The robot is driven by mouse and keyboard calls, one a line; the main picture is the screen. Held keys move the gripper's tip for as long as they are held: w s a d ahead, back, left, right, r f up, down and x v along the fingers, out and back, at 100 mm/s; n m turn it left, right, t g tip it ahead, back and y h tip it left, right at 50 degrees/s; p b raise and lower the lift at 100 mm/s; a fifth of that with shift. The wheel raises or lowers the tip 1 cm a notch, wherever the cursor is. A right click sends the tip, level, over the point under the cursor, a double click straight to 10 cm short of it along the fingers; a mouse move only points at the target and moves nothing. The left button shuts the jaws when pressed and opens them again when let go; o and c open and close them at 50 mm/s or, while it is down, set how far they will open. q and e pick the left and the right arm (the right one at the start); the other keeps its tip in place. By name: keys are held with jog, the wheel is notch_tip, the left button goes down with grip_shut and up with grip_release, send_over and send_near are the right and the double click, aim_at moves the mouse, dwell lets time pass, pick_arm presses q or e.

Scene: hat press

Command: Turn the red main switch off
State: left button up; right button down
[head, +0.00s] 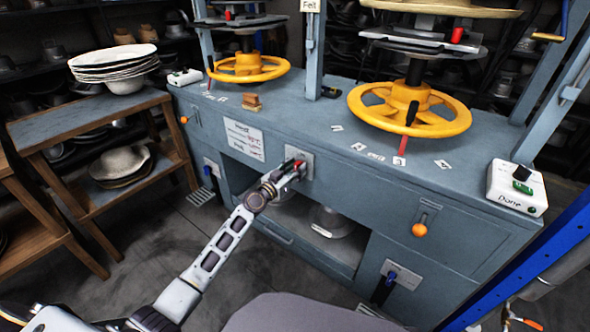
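The red main switch (298,164) is a small red part on a light grey plate (306,156) on the front of the blue-grey press bench, near its middle. My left gripper (293,171) is right at the switch, and its fingers cover part of the switch and plate. I cannot tell whether the fingers touch the switch or how far they are apart. Which way the switch is turned is also hidden. My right gripper is out of view.
Two yellow handwheels (247,67) stand on the bench (330,115). A white box with a green button (522,187) sits at its right end. Orange-knobbed levers (419,230) stick out of the front. A wooden rack with hats (92,88) stands left.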

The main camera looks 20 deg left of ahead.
pick_arm(q)
grip_shut()
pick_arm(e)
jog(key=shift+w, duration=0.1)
